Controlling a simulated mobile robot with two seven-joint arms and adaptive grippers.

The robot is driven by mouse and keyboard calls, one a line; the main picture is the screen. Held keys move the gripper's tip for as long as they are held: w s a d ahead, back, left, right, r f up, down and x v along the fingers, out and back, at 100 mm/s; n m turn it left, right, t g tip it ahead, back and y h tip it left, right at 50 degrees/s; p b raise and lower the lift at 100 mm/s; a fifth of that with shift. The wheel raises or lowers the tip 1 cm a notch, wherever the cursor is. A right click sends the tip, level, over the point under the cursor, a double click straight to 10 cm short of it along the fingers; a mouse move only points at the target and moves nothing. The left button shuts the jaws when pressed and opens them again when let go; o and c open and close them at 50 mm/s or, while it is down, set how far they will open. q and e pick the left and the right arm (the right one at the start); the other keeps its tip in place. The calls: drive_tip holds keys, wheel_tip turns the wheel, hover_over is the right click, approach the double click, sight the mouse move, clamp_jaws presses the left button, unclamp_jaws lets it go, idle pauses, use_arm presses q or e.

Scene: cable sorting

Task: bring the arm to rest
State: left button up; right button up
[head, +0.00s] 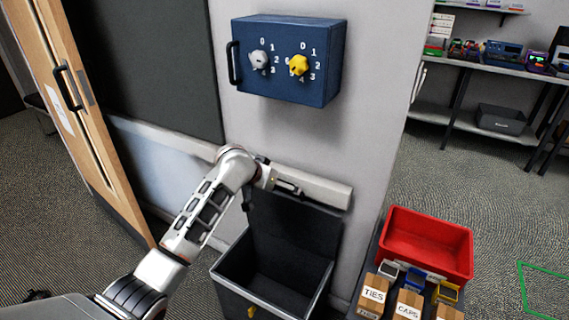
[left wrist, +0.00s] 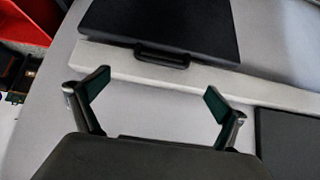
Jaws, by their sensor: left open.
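My left arm (head: 205,210) reaches in from the lower left in the head view. My left gripper (head: 287,187) is beside the pale ledge (head: 325,190) on the wall, above the dark bin (head: 232,268). In the left wrist view my left gripper (left wrist: 155,94) is open, with its two fingers wide apart and nothing between them. The bin's lid (head: 300,228) stands raised against the wall. A dark panel with a handle (left wrist: 162,57), apparently this lid, lies beyond the fingertips in the left wrist view. My right gripper is not in view.
A blue box (head: 277,85) with a grey knob (head: 259,60) and a yellow knob (head: 298,65) is on the wall above. A red bin (head: 425,243) and labelled cartons (head: 372,295) stand at right. A wooden door (head: 75,120) is at left.

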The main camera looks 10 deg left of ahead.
use_arm(q)
drive_tip(key=s+a+f+t, duration=0.1)
drive_tip(key=s+a+f, duration=0.1)
drive_tip(key=s+f, duration=1.55)
drive_tip(key=s+a+f, duration=0.2)
drive_tip(key=s, duration=1)
drive_tip(key=s+a+f+t+p, duration=0.1)
drive_tip(key=s+a, duration=0.1)
drive_tip(key=s, duration=1.1)
drive_tip(key=shift+a+f, duration=0.15)
drive_tip(key=shift+f, duration=0.25)
drive_tip(key=shift+w, duration=0.1)
